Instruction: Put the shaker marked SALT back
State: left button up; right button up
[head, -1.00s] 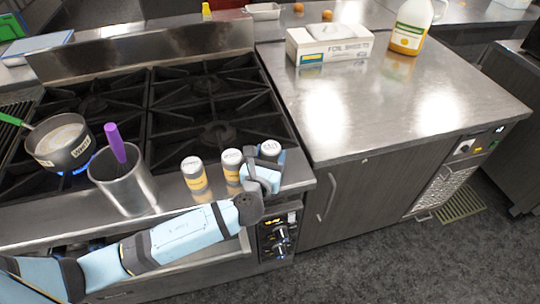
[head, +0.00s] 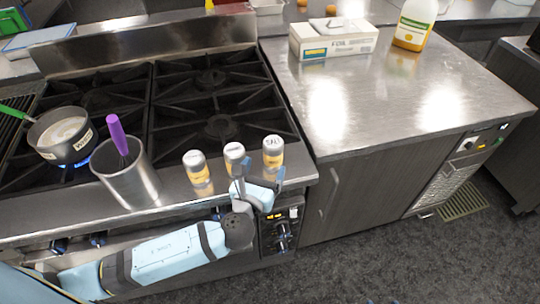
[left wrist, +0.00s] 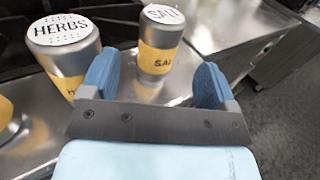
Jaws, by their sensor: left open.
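The SALT shaker (head: 273,152), silver with a yellow label, stands upright at the right end of a row of three shakers on the stove's front ledge. In the left wrist view the SALT shaker (left wrist: 157,50) stands ahead of the fingers, toward the left one, apart from both. My left gripper (head: 261,184) is open and empty, just in front of the row. It also shows in the left wrist view (left wrist: 155,85). The HERBS shaker (left wrist: 65,50) stands left of SALT; in the head view it is the middle one (head: 234,157). My right gripper is out of view.
A third shaker (head: 196,168) stands left of HERBS. A metal container (head: 128,178) with a purple-handled utensil and a pot (head: 64,138) over a blue flame are farther left. The steel counter (head: 380,110) right of the stove is largely clear, with a foil box (head: 333,42) behind.

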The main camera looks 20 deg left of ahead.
pick_arm(q)
jog(key=s, duration=0.5)
dwell(0.5)
